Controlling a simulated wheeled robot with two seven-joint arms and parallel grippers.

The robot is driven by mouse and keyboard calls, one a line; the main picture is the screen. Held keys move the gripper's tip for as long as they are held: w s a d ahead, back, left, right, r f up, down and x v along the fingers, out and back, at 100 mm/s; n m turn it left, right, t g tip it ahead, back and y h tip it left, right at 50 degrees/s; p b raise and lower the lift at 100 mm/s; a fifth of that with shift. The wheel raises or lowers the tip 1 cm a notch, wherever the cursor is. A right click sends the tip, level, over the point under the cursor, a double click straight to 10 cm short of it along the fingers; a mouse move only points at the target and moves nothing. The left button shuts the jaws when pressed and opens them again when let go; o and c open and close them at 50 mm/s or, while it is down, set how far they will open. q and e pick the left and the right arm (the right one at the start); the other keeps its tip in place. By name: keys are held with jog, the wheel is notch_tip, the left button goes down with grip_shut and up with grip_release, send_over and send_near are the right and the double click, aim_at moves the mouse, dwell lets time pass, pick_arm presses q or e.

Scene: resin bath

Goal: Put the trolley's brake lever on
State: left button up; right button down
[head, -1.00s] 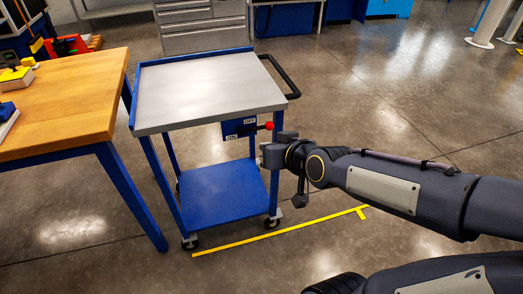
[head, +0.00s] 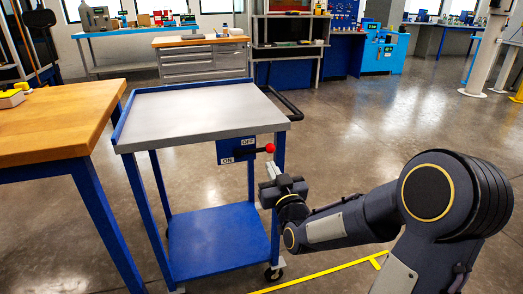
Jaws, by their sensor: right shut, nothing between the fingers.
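The trolley (head: 205,115) has a grey top and a blue frame. Its brake plate (head: 223,147) hangs under the top's front edge at the right, with OFF at the upper right and ON at the lower left. The black brake lever ends in a red knob (head: 269,148) and points right, beside the OFF label. My right gripper (head: 273,168) is shut and empty, just below the knob, with its fingers pointing up. It appears apart from the knob. My left gripper is not in view.
A wooden workbench (head: 50,120) with blue legs stands close at the left of the trolley. The trolley's blue lower shelf (head: 215,235) is empty. A yellow floor line (head: 325,272) runs at the front right. Drawer cabinets (head: 203,62) stand behind. Floor to the right is open.

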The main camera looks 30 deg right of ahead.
aim_at(262, 150)
jog(key=x, duration=0.9)
jog(key=shift+w+b, duration=0.4)
jog(key=shift+f+m+b, duration=0.25)
jog(key=shift+m+b, duration=0.25)
jog(key=shift+b, duration=0.1)
